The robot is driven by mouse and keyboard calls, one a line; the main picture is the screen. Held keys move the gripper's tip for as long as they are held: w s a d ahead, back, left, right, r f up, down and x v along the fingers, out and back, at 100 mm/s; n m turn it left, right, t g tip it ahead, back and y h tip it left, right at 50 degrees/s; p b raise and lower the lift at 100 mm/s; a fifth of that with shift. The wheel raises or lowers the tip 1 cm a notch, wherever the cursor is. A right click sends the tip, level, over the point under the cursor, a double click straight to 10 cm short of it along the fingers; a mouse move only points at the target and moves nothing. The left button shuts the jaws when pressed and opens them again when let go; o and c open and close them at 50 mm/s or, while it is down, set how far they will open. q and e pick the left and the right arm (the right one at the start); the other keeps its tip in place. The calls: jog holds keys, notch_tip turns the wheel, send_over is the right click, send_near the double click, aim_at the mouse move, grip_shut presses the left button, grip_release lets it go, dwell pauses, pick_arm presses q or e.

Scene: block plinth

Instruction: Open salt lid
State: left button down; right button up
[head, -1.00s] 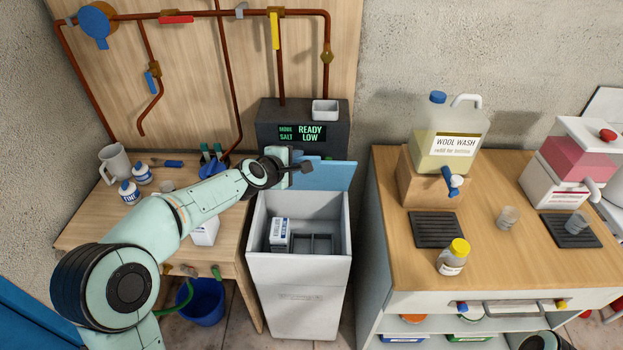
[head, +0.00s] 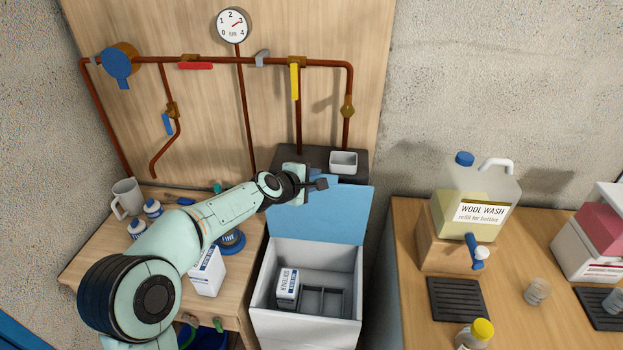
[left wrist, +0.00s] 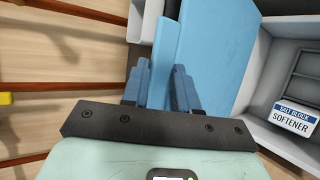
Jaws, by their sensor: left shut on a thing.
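The blue salt lid (head: 322,212) stands raised at the back of the white softener cabinet (head: 305,335), whose top is open. My left gripper (head: 320,184) is at the lid's upper edge. In the left wrist view its fingers (left wrist: 162,88) are shut on the lid (left wrist: 215,60), one finger on each side. Inside the cabinet, a white salt block pack (head: 288,283) sits at the left; it also shows in the left wrist view (left wrist: 293,117). My right gripper is not in view.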

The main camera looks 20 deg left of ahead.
pick_arm(q)
jog(key=shift+w+a, duration=0.1)
jog(key=c, duration=1.2)
grip_release()
jog(key=shift+s+a+r, duration=0.1)
jog(key=shift+s+r, duration=0.1)
jog(key=shift+s, duration=0.2)
jog(key=b+v, duration=0.1)
jog(key=v, duration=1.1)
jog(key=shift+s+r, duration=0.2)
jog(key=shift+s, duration=0.1)
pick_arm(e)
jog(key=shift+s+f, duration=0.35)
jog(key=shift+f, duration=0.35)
